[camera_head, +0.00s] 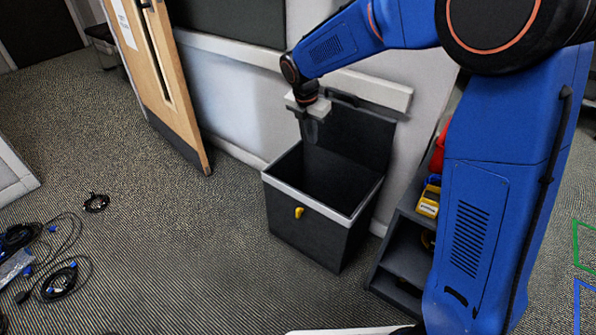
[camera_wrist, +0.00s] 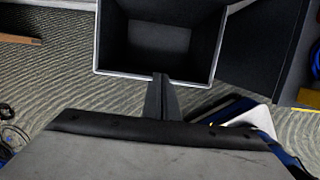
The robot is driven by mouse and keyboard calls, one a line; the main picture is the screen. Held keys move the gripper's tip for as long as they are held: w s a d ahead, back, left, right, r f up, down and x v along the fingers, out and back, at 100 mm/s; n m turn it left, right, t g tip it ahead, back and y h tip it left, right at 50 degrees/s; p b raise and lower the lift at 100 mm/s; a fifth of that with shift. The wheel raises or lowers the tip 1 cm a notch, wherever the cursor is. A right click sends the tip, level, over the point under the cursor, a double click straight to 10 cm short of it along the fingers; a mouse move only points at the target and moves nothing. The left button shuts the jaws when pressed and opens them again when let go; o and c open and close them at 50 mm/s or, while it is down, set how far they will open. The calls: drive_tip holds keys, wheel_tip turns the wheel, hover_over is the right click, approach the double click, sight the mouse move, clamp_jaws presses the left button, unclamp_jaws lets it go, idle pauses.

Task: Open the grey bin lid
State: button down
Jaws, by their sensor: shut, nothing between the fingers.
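The grey bin (camera_head: 315,231) stands on the carpet against the wall, with a light rim and a yellow latch on its front. Its dark inside shows, and it looks empty; the bin (camera_wrist: 157,38) is also at the top of the wrist view. The bin lid (camera_head: 357,140) stands raised, nearly upright at the bin's back edge. In the wrist view the lid (camera_wrist: 266,48) is a dark panel at the right. My gripper (camera_head: 312,139) is above the bin's back left part, beside the lid. Its fingers (camera_wrist: 160,79) are shut and empty. I cannot tell whether they touch the lid.
A dark shelf unit (camera_head: 404,258) with yellow and red items stands right of the bin. A wooden door (camera_head: 163,75) is open at the left. Coiled cables (camera_head: 59,281) lie on the floor at the lower left. The carpet before the bin is clear.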

drive_tip(key=s+a+f+t+h, duration=0.1)
drive_tip(key=s+a+f, duration=0.1)
drive_tip(key=f, duration=0.3)
drive_tip(key=s+a+f+t+h, duration=0.1)
drive_tip(key=s+a+f+t, duration=0.1)
drive_tip(key=f, duration=0.3)
drive_tip(key=shift+s+a, duration=0.25)
drive_tip(key=shift+s, duration=0.65)
drive_tip(key=shift+d, duration=0.1)
drive_tip(key=s+d+r+m+g, duration=0.1)
drive_tip(key=s+d+r+m, duration=0.55)
drive_tip(key=d, duration=0.35)
drive_tip(key=s+d+r+m, duration=0.5)
drive_tip(key=d+r+m, duration=0.3)
drive_tip(key=d, duration=0.2)
drive_tip(key=s+d+r+m+y, duration=0.1)
drive_tip(key=s+d+r+m, duration=0.1)
drive_tip(key=s+m, duration=0.5)
drive_tip(key=s+d+r+m+y, duration=0.1)
drive_tip(key=s+d+m, duration=0.4)
drive_tip(key=s, duration=0.8)
drive_tip(key=shift+r+m+t+y, duration=0.4)
drive_tip(key=shift+m+y, duration=0.4)
drive_tip(key=shift+m, duration=0.15)
